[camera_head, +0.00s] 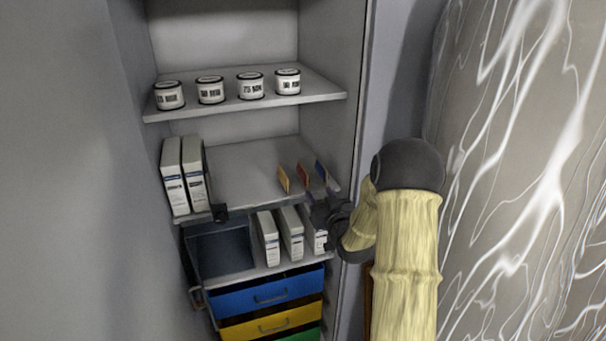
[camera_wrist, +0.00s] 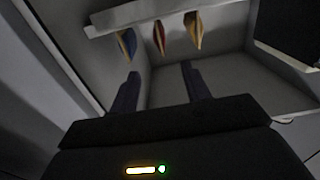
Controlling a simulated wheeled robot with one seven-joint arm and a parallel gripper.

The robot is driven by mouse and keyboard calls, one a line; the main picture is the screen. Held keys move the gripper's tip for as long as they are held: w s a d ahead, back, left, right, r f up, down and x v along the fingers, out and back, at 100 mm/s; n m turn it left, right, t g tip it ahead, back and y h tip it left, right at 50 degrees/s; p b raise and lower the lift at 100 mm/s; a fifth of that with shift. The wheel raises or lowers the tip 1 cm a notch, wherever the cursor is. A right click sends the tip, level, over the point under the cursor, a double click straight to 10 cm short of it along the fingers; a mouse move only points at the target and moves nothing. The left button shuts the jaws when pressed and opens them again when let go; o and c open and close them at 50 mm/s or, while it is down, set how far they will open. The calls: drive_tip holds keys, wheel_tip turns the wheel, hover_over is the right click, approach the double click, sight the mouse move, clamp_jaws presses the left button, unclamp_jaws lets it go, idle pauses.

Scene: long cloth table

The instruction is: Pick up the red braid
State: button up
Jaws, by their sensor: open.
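A small flat red piece, which I take to be the red braid (camera_head: 303,174), is at the right front part of the middle shelf, between an orange-tan piece (camera_head: 283,179) and a blue piece (camera_head: 321,171). In the wrist view the red braid (camera_wrist: 159,37) shows beyond the gap between my fingertips, with the blue piece (camera_wrist: 127,43) to its left and the orange-tan piece (camera_wrist: 194,32) to its right. My gripper (camera_wrist: 160,70) is open and empty, apart from all three. In the head view my gripper (camera_head: 322,212) is dark, just below the braid by the shelf edge.
White binders (camera_head: 184,175) stand at the left of the middle shelf (camera_head: 240,170). More binders (camera_head: 291,232) stand on the shelf below, close to my gripper. White jars (camera_head: 250,86) line the upper shelf. Coloured drawers (camera_head: 265,295) are underneath. The cabinet's right wall (camera_head: 335,110) is near my arm.

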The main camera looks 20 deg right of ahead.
sight(309, 178)
drive_tip(key=w+p, duration=0.3)
drive_tip(key=w, duration=0.6)
drive_tip(key=shift+w, duration=0.4)
drive_tip(key=shift+w+r+p, duration=0.1)
drive_tip(key=shift+w+p, duration=0.35)
drive_tip(key=shift+p, duration=0.15)
drive_tip(key=shift+w+a+f+p, duration=0.15)
drive_tip(key=shift+w+p, duration=0.4)
drive_tip(key=shift+w, duration=0.55)
drive_tip(key=shift+w+d+f+p, duration=0.1)
drive_tip(key=shift+w+p, duration=0.4)
drive_tip(key=shift+w, duration=0.6)
drive_tip(key=shift+s+a, duration=0.1)
drive_tip(key=shift+a, duration=0.1)
drive_tip(key=shift+d, duration=0.1)
drive_tip(key=shift+c, duration=0.7)
clamp_jaws()
